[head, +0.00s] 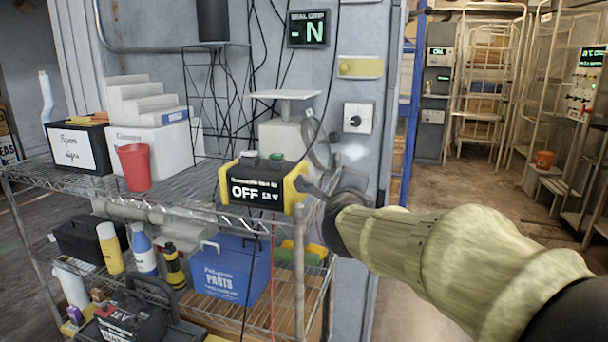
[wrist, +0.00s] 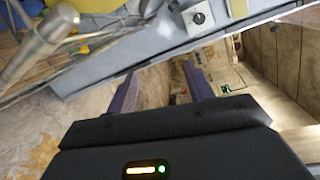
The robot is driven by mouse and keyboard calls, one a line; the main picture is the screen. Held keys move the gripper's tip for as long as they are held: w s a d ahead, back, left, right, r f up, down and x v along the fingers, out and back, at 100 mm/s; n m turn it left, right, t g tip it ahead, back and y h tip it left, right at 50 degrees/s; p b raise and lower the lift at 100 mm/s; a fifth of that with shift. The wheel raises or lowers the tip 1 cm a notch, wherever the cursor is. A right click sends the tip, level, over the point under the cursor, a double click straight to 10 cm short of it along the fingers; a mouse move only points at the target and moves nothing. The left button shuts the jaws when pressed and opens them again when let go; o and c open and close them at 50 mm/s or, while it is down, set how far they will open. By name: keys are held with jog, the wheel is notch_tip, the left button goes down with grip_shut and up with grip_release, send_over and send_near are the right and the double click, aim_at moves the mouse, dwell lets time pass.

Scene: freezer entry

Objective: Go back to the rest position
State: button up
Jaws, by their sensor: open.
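My gripper (head: 314,166) is in the head view at the end of my sleeved arm, which reaches in from the lower right. Its grey fingers are spread and nothing shows between them. It is close to the right end of a yellow-and-black device (head: 262,188) whose display reads OFF; I cannot tell whether they touch. In the wrist view my gripper (wrist: 160,75) shows two separated fingers beyond its dark body, with bare floor between them.
The wire shelf (head: 212,190) holds a red cup (head: 133,167), boxes and a scale (head: 283,125). Below are bottles and a blue parts box (head: 230,268). A wall panel with a rotary switch (head: 358,117) is behind my gripper. Open floor (head: 455,190) lies to the right.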

notch_tip(320, 180, down, 11)
jog(key=s+n+g+y, duration=0.2)
jog(key=s+n+g, duration=0.1)
jog(key=n, duration=0.5)
jog(key=s+d+f+n+g, duration=0.3)
jog(key=s+f+n+g, duration=0.3)
jog(key=s+f, duration=0.45)
jog(key=s+d+f+n+g, duration=0.45)
jog(key=s+f+n, duration=0.35)
jog(key=s+f, duration=0.25)
notch_tip(320, 180, up, 34)
jog(key=p, duration=3.4)
jog(key=shift+a, duration=0.4)
jog(key=shift+s+f+g, duration=0.1)
jog(key=shift+g, duration=0.15)
